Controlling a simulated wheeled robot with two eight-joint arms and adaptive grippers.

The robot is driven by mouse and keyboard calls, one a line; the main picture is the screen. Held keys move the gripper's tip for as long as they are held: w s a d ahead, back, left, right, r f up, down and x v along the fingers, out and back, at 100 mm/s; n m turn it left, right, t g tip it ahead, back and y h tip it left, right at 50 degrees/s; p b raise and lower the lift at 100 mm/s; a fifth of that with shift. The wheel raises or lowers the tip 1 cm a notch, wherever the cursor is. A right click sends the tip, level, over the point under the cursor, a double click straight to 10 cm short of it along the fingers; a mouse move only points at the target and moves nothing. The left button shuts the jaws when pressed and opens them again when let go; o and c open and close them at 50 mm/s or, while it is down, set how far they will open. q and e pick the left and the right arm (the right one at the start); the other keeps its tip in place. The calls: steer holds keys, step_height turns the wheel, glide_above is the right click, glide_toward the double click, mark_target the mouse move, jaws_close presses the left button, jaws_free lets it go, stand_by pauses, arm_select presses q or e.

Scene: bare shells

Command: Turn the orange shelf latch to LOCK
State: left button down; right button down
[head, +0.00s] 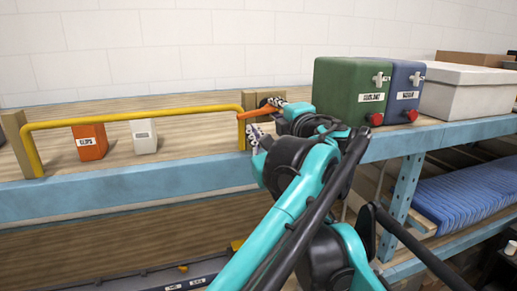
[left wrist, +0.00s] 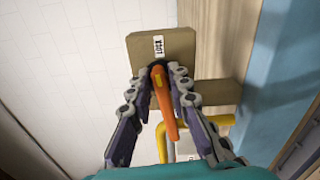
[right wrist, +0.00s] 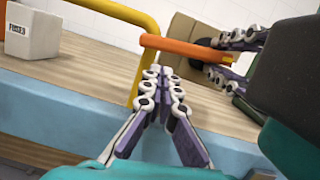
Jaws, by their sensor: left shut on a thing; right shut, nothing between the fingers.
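The orange latch (head: 257,112) is a lever mounted by a wooden block (head: 250,100) at the right end of the yellow bar (head: 130,113). Its free end reaches to the bar's right post. In the left wrist view the orange lever (left wrist: 163,100) lies between my fingers, and a LOCK label (left wrist: 159,45) shows on the block beyond its pivot. My left gripper (head: 272,106) is shut on the lever. My right gripper (head: 252,137) is shut and empty, lower, near the shelf's front edge. In the right wrist view the lever (right wrist: 185,49) passes above its fingertips (right wrist: 161,75).
An orange box (head: 91,142) and a white FUSES box (right wrist: 31,33) stand behind the yellow bar. A green box (head: 345,90) and a blue box (head: 402,90), with red knobs, stand right of the latch. A white lidded box (head: 462,95) is farther right.

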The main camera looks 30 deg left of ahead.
steer(key=shift+r, duration=0.6)
steer(key=shift+s+a+r, duration=0.1)
steer(key=shift+s+r, duration=0.05)
steer(key=shift+r, duration=0.45)
arm_select(q)
steer(key=c, duration=1.5)
jaws_free()
steer(key=shift+c, duration=0.2)
